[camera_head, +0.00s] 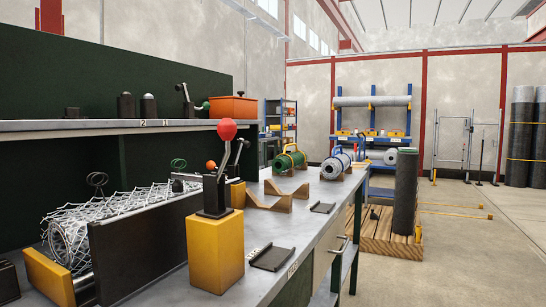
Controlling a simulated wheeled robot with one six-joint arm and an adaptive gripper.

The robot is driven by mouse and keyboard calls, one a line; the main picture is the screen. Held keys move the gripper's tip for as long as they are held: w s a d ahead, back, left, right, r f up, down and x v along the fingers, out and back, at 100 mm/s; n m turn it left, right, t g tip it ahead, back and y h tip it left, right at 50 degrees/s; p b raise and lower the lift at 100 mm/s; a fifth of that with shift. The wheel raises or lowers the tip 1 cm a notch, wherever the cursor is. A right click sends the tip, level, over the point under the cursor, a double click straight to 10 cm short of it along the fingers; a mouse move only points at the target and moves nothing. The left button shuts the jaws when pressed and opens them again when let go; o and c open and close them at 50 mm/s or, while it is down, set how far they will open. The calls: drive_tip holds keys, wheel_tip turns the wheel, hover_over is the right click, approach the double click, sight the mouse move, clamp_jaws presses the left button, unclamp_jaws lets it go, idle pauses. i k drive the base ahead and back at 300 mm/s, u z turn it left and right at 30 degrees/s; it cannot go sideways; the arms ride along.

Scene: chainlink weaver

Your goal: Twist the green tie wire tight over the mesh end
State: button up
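The wire mesh (128,208) is a silvery chain-link roll in a dark trough on the bench at the left. Its near end (68,240) faces me and looks open and round. A green wire loop (178,163) stands upright above the mesh's far end; I take it for the green tie wire. Whether its ends are twisted is too small to tell. A dark wire loop (96,180) stands above the near part of the mesh. My gripper is not in view.
A red-knobbed lever (227,130) on a yellow block (215,250) stands right of the trough. Wooden cradles (275,198), a green roll (290,160) and a silvery roll (336,165) lie farther along the bench. A raised shelf (110,127) runs behind.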

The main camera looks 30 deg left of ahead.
sight(179, 165)
drive_tip(key=z, duration=0.2)
drive_tip(key=i, duration=1.5)
drive_tip(key=u, duration=2.45)
